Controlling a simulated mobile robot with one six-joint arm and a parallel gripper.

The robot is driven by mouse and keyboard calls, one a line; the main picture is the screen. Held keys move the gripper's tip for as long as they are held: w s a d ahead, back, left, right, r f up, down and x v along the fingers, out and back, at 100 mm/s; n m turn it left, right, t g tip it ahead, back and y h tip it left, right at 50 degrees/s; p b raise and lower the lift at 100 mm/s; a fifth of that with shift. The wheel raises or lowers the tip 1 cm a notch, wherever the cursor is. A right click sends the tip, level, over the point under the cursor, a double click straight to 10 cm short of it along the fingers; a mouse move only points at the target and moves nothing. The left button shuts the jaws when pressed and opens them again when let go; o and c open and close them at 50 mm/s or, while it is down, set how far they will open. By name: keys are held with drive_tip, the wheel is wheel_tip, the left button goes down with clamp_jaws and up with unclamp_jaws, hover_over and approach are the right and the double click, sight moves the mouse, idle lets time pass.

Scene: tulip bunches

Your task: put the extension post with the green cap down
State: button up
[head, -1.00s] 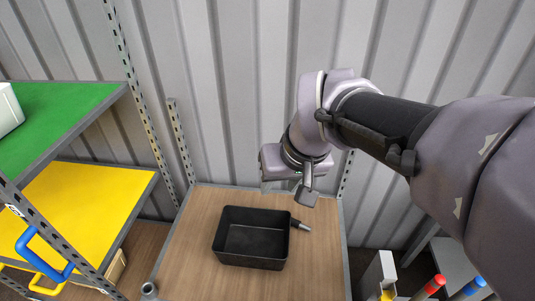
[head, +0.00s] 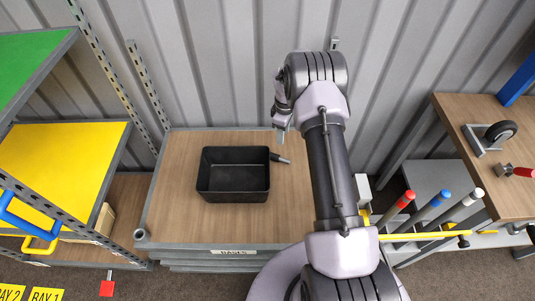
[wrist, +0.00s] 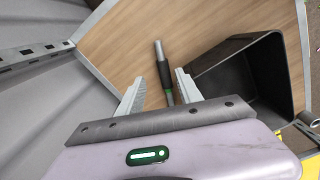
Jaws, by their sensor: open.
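A short dark rod with a silver end (head: 280,158) lies on the wooden table top, just right of the black bin. In the wrist view this rod (wrist: 163,70) shows a green part at its lower end, so it looks like the post with the green cap. Its lower end is partly hidden by my gripper body. My gripper (wrist: 158,78) is open, with one finger on each side of the rod in the wrist view. Contact is not visible. In the head view my gripper (head: 281,136) is near the back of the table, beyond the rod.
The black bin (head: 233,198) stands empty on the table (head: 175,190). A shelf with a yellow board (head: 65,165) is at left. Red, blue and white-capped posts (head: 428,207) stand at right beside a bench (head: 490,115). The corrugated wall is close behind.

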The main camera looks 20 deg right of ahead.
drive_tip(key=b, duration=0.4)
hover_over(283, 159)
drive_tip(key=f, duration=0.6)
drive_tip(key=w+f, duration=0.1)
drive_tip(key=f, duration=0.3)
drive_tip(key=shift+a, duration=0.2)
drive_tip(key=f+b, duration=0.2)
drive_tip(key=f, duration=0.1)
drive_tip(key=f+b, duration=0.1)
drive_tip(key=f, duration=0.1)
drive_tip(key=shift+s+d+f, duration=0.2)
drive_tip(key=shift+s, duration=0.15)
drive_tip(key=shift+r, duration=0.2)
clamp_jaws()
